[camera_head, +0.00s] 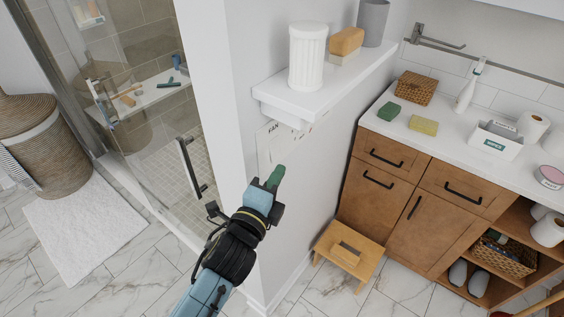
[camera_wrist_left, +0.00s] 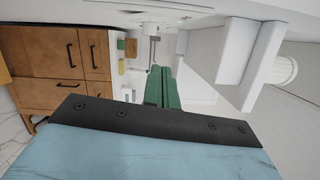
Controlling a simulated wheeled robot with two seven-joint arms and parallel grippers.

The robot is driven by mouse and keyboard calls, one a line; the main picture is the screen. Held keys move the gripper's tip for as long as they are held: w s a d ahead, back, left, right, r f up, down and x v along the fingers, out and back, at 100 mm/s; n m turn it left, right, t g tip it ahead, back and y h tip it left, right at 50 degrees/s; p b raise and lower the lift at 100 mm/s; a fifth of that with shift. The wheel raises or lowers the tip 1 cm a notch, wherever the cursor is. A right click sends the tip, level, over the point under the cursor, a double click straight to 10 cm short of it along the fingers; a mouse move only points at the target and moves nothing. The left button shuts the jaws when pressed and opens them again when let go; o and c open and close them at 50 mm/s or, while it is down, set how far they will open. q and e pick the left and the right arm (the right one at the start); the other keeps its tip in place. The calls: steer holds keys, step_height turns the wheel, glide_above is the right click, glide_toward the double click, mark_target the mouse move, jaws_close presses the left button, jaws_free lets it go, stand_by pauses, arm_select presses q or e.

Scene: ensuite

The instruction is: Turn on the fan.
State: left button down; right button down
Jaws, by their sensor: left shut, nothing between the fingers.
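A pale wall panel (camera_head: 266,148) with the printed word "FAN" is on the white wall below the shelf in the head view. The shelf and its bracket hide part of the panel, and its switches are too small to make out. My left gripper (camera_head: 276,174), with green fingers, is shut and empty just below the panel's lower edge. I cannot tell whether it touches the wall. My right gripper is not in view.
The white shelf (camera_head: 275,95) juts out above my gripper, holding a ribbed white container (camera_head: 307,55), a brush (camera_head: 346,42) and a grey cup (camera_head: 373,22). A wooden stool (camera_head: 349,254) stands below right, beside the vanity (camera_head: 410,190). A glass shower door is left.

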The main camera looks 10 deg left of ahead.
arm_select(q)
steer(key=s, duration=0.3)
steer(key=shift+s+a, duration=0.25)
steer(key=shift+s, duration=0.05)
steer(key=s+a+f+n+g+b, duration=0.1)
steer(key=s+f+n+g+b, duration=0.15)
steer(key=f, duration=1.15)
steer(key=s+a+f+n+g+y+b, duration=0.15)
steer(key=s+f+n+g, duration=0.25)
steer(key=f, duration=1)
steer(key=s+a+f+n+g+b, duration=0.1)
steer(key=s+f+n+g+b, duration=0.25)
steer(key=f, duration=1.05)
steer(key=s+a+f+n+g+b, duration=0.2)
steer(key=s+a+f+n+g, duration=0.1)
steer(key=s+f, duration=0.8)
steer(key=s+a+f+n+g+y+b, duration=0.1)
steer(key=s+a+f+n+g, duration=0.3)
steer(key=s+f, duration=0.7)
steer(key=s+a+n+b, duration=0.1)
steer(key=s+n, duration=0.1)
steer(key=s, duration=0.5)
steer(key=shift+a, duration=0.4)
